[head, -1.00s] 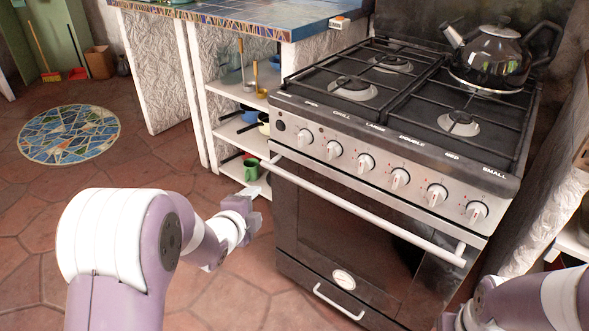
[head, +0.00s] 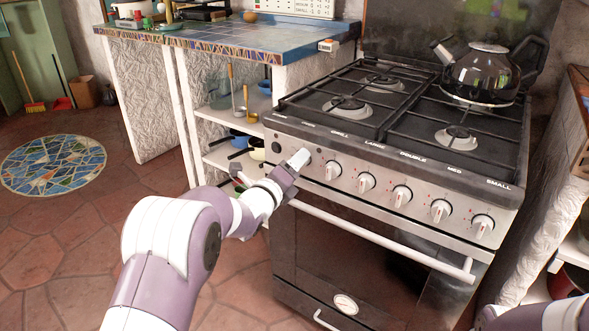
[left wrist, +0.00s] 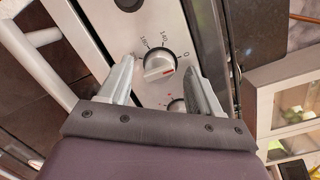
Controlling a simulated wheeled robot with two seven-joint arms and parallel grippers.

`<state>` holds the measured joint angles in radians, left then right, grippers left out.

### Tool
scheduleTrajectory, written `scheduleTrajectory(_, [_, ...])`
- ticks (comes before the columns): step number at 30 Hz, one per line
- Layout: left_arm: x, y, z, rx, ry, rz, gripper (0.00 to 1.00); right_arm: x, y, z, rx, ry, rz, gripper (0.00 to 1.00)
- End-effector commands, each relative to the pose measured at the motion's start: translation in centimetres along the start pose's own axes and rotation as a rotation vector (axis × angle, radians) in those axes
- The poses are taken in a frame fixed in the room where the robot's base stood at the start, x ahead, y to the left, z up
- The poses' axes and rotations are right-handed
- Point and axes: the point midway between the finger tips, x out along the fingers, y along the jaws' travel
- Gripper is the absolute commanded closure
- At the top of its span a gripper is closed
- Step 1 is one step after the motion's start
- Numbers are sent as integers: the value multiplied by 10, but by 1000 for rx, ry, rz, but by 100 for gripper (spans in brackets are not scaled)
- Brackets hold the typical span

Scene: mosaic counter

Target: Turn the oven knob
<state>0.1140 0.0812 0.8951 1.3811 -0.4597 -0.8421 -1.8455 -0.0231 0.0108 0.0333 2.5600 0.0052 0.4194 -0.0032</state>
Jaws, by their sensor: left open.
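The oven knob (left wrist: 157,66) shows in the left wrist view as a round silver dial with a raised grip bar, a red mark and printed numbers such as 140 and 180 around it. My left gripper (left wrist: 160,68) is open, with one finger on each side of the knob. I cannot tell whether the fingers touch it. In the head view my left gripper (head: 297,160) is at the left end of the stove's front panel and hides the leftmost knob. My right gripper is out of view; only part of that arm shows at the lower right.
Several other knobs, such as this one (head: 366,182), line the panel to the right. A white oven door handle (head: 380,238) runs below it. A black kettle (head: 483,76) stands on the back right of the stove. Shelves with pots are to the left.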

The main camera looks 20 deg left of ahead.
Motion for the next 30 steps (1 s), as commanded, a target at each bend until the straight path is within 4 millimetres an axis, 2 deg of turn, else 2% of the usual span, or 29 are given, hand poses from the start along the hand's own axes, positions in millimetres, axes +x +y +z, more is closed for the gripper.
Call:
scheduleTrajectory(3, [6, 0, 0, 0, 0, 1, 36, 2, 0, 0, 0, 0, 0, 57])
scheduleTrajectory(11, [7, 0, 0, -1, 0, 1, 36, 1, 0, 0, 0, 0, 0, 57])
scheduleTrajectory(12, [7, 0, 0, -1, 0, 1, 49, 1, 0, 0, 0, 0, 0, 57])
scheduleTrajectory(16, [7, 0, 0, -1, 0, 1, 91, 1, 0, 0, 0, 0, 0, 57])
scheduleTrajectory(23, [7, 0, 0, -9, 0, 2, 91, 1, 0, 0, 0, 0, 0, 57])
scheduleTrajectory(30, [7, -2, 1, -96, 7, 11, 91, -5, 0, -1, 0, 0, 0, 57])
